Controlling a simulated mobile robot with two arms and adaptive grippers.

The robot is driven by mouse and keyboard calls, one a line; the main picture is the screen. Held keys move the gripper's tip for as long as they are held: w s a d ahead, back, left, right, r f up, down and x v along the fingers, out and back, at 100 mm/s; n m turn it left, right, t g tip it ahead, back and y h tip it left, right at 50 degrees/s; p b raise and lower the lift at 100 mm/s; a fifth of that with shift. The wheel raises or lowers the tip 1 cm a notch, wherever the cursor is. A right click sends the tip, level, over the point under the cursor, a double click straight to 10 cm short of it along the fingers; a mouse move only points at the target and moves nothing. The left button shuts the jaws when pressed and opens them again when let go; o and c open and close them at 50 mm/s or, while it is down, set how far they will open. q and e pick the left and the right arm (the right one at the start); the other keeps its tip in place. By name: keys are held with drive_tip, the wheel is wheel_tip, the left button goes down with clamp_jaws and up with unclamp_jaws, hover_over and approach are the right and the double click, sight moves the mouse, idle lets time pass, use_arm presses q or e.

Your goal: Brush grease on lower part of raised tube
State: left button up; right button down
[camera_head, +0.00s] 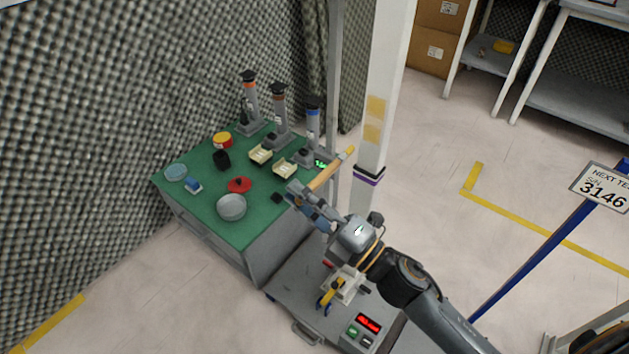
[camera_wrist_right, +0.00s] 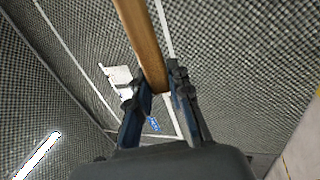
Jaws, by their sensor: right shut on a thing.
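My right gripper (camera_head: 297,190) is shut on a long light-wood handle, probably the brush (camera_head: 330,170), above the right corner of the green bench. The handle also shows between the fingers in the right wrist view (camera_wrist_right: 143,45); I cannot make out bristles. Three upright grey tubes on stands line the bench's back edge: an orange-banded tube (camera_head: 250,98), a middle tube with an orange band (camera_head: 279,108) and a blue-banded tube (camera_head: 313,121). I cannot tell which is the raised one. The handle is apart from the left and middle tubes. My left gripper is not in view.
The green bench (camera_head: 195,206) holds a red-and-yellow tin (camera_head: 222,139), a black cup (camera_head: 221,160), a red dish (camera_head: 239,184), a grey bowl (camera_head: 231,207) and two cream trays (camera_head: 261,154). A white post (camera_head: 385,80) stands just right of the bench; foam wall is behind.

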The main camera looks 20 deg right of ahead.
sight(333, 173)
drive_tip(key=w+d, duration=0.2)
drive_tip(key=d, duration=0.1)
drive_tip(key=shift+w, duration=0.2)
drive_tip(key=shift+w+d, duration=0.6)
drive_tip(key=shift+d, duration=0.2)
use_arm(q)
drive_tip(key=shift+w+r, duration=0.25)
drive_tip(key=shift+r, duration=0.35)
use_arm(e)
drive_tip(key=shift+w+d, duration=0.15)
drive_tip(key=shift+d, duration=0.05)
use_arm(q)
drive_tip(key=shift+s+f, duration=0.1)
use_arm(e)
drive_tip(key=shift+w+d, duration=0.15)
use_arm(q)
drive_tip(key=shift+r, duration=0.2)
use_arm(e)
drive_tip(key=shift+w+d, duration=0.35)
drive_tip(key=shift+d, duration=0.1)
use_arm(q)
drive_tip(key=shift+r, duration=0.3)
use_arm(e)
drive_tip(key=shift+w+d, duration=0.15)
drive_tip(key=shift+d, duration=0.05)
drive_tip(key=shift+r, duration=0.2)
